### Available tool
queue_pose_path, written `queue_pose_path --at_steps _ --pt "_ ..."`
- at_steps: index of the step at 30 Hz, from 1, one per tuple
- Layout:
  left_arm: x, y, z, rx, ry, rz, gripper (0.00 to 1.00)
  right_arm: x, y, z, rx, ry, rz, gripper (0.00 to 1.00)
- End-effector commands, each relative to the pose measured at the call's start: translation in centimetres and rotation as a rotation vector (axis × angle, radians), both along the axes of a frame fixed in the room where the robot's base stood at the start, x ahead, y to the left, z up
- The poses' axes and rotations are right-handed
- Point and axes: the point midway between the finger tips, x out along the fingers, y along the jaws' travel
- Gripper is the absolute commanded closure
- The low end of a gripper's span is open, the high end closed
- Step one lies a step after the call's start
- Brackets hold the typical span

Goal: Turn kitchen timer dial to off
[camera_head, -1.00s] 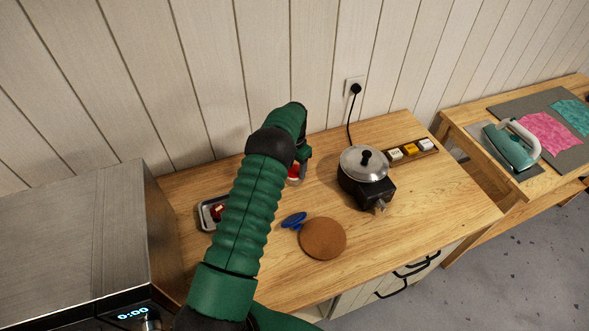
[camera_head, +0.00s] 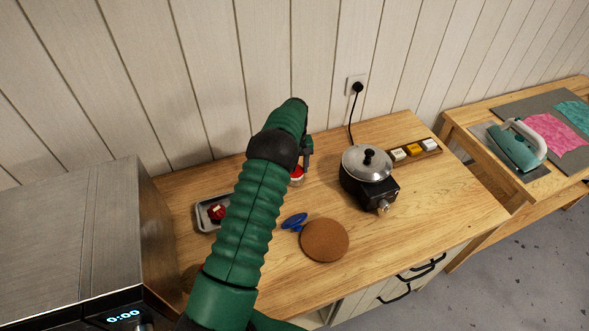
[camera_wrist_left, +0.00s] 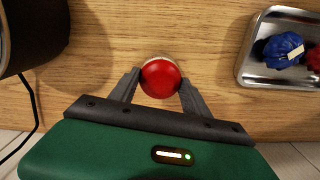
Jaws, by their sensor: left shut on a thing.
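The kitchen timer (camera_wrist_left: 161,77) has a round red top over a pale base and stands on the wooden table. In the head view a small red and white part of it (camera_head: 297,173) shows beside my left gripper (camera_head: 306,150); my arm hides the rest. In the left wrist view my left gripper (camera_wrist_left: 158,88) has one dark finger on each side of the red top and is shut on it. The dial's markings cannot be read from above. My right gripper is not in view.
A hot plate with a lidded pan (camera_head: 367,163) stands right of the timer. A metal tray (camera_head: 203,217) holds red and blue items. A brown round coaster (camera_head: 324,240) and a blue object (camera_head: 294,221) lie in front. A steel appliance (camera_head: 70,240) stands at left.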

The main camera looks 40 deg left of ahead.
Motion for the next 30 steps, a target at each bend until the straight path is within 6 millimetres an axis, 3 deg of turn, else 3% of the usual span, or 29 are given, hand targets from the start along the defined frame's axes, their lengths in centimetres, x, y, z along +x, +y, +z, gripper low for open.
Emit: queue_pose_path --at_steps 12,30 --pt "-0.02 -0.2 -0.21 -0.003 0.004 0.279 0.85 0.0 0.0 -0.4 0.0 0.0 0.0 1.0" --pt "0.0 -0.15 -0.19 -0.003 0.003 0.335 0.85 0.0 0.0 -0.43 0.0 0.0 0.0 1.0"
